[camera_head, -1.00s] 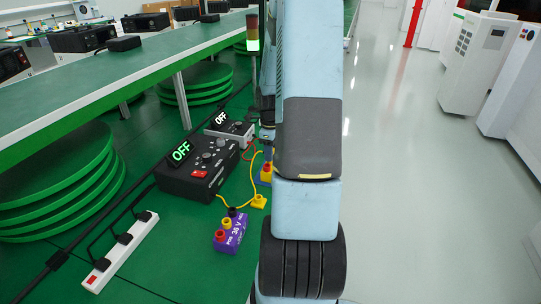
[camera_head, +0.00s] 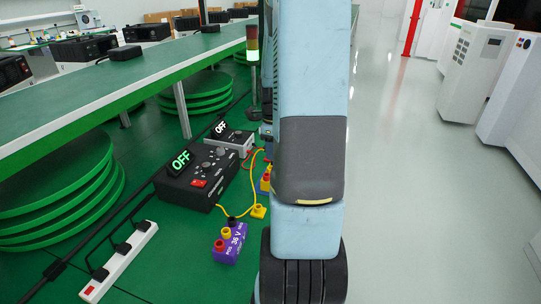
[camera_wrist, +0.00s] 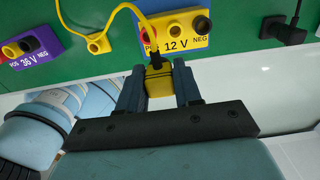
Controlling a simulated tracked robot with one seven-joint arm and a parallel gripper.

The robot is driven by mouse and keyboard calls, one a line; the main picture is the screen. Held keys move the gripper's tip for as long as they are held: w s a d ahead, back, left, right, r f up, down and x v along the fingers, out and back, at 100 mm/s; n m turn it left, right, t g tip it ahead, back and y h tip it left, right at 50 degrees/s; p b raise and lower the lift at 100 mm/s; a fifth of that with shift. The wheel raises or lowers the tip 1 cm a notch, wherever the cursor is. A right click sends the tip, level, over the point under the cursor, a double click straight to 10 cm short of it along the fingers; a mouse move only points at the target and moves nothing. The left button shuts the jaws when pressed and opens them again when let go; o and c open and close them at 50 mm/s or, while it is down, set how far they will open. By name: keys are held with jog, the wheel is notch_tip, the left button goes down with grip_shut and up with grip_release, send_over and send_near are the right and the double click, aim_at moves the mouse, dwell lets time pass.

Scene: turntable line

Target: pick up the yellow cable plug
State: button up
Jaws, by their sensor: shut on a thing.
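My gripper (camera_wrist: 158,88) is at the lower middle of the wrist view, its two dark fingers shut on the yellow cable plug (camera_wrist: 158,76). A black collar tops the plug, and the yellow cable (camera_wrist: 136,14) runs up from it and curves left. In the head view my arm hides the gripper and the held plug. A yellow ring-topped piece (camera_wrist: 98,44) lies left of the block; it also shows in the head view (camera_head: 258,211).
The purple 36 V block (camera_wrist: 30,48) stands at the left, also in the head view (camera_head: 229,243). A black plug (camera_wrist: 290,32) is at the upper right. Floor at right is clear.

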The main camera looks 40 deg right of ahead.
jog(key=s+a+r, duration=0.4)
jog(key=s+r, duration=0.2)
jog(key=s, duration=0.3)
jog(key=shift+s+a, duration=0.2)
jog(key=shift+s, duration=0.2)
jog(key=shift+f, duration=0.1)
notch_tip(320, 180, down, 8)
jog(key=shift+w+d, duration=0.95)
jog(key=shift+w, duration=1.2)
jog(key=shift+w+d, duration=1)
jog(key=shift+w, duration=1.2)
jog(key=shift+w+d, duration=0.95)
jog(key=shift+w, duration=1.2)
jog(key=shift+s+f, duration=0.1)
jog(key=shift+f, duration=1.25)
jog(key=shift+f, duration=0.35)
